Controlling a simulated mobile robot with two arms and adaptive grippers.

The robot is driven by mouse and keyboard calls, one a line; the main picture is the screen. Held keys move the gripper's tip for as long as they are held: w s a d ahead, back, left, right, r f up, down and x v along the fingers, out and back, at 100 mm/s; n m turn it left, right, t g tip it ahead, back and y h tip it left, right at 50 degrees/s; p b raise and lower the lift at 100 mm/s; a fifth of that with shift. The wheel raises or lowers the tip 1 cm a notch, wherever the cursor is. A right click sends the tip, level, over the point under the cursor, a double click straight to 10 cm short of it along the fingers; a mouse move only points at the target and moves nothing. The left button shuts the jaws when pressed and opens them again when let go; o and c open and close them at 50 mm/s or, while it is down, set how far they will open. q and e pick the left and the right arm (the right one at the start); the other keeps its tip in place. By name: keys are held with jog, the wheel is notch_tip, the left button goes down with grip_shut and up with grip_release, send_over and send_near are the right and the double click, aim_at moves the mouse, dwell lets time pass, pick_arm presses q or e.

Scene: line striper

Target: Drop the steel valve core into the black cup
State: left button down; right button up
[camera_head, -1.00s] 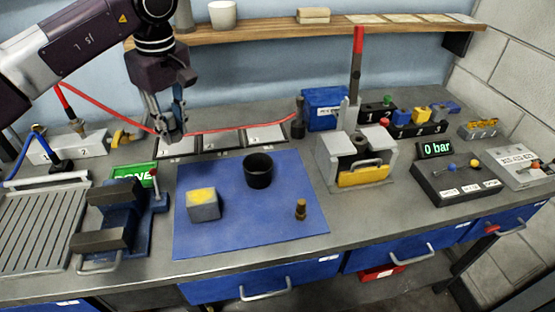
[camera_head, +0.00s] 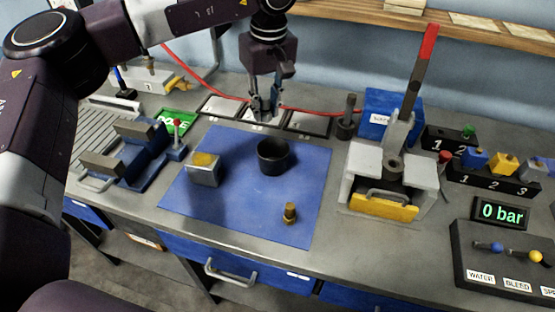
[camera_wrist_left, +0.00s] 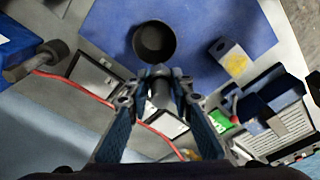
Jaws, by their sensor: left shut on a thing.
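In the head view the fingers largely hide the core. The black cup (camera_head: 273,157) stands upright on the mat, a little nearer the front than the gripper. It also shows in the left wrist view (camera_wrist_left: 154,42), beyond the fingertips and apart from them. My right gripper is not in view.
On the blue mat (camera_head: 240,218) are a grey block with a yellow top (camera_head: 205,170) and a small brass piece (camera_head: 290,212). A grey press with a red-tipped lever (camera_head: 397,165) stands to the right. A dark blue vise (camera_head: 135,152) stands to the left.

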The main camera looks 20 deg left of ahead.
pick_arm(q)
notch_tip(320, 180, down, 4)
jog(key=b, duration=0.2)
jog(key=shift+f+b, duration=0.15)
jog(key=shift+b, duration=0.25)
jog(key=shift+f, duration=0.45)
jog(key=c, duration=1.6)
grip_release()
jog(key=shift+r, duration=0.1)
jog(key=r, duration=0.8)
jog(key=s+d+r, duration=0.1)
jog(key=r, duration=0.2)
jog(key=shift+r, duration=0.4)
